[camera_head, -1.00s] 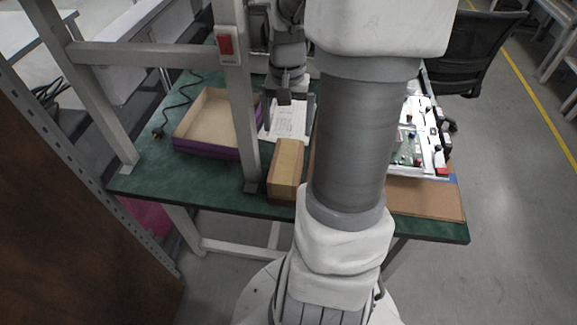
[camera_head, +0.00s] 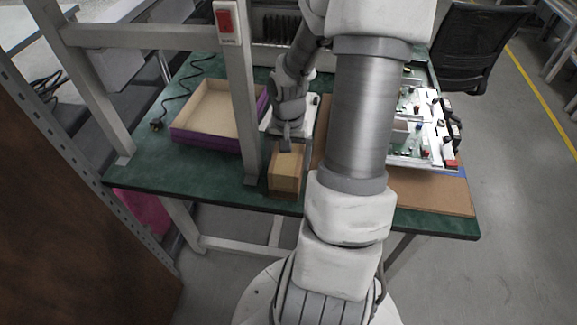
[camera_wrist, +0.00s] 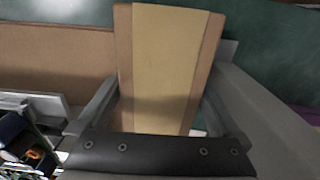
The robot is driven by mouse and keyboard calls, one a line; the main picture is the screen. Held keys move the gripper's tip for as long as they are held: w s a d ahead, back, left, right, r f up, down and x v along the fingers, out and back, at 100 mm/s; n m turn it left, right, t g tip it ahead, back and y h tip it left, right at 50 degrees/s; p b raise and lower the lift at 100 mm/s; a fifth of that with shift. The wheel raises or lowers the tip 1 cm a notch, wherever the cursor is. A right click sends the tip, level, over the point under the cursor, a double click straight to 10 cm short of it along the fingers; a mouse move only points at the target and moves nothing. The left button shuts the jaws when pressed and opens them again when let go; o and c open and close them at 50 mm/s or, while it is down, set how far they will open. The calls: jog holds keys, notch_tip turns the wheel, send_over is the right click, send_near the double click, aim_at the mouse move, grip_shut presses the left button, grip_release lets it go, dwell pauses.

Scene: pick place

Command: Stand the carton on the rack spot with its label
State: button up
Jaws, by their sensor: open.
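The carton (camera_head: 286,171) is a brown box with a lighter tan band, standing near the front edge of the green table. It also shows in the wrist view (camera_wrist: 168,60), lying between my two fingers. My gripper (camera_head: 288,147) is open at the carton's far end, with one finger on each side of it. In the wrist view my gripper (camera_wrist: 162,100) straddles the carton; I cannot tell whether the fingers touch its sides. I cannot make out a labelled rack spot in these views.
A shallow purple-sided tray (camera_head: 183,137) lies to the left behind a grey frame post (camera_head: 243,110). A white unit with small parts (camera_head: 425,125) stands at the right on a brown board (camera_head: 440,194).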

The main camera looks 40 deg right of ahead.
jog(key=shift+f, duration=0.6)
jog(key=shift+r, duration=0.1)
grip_shut()
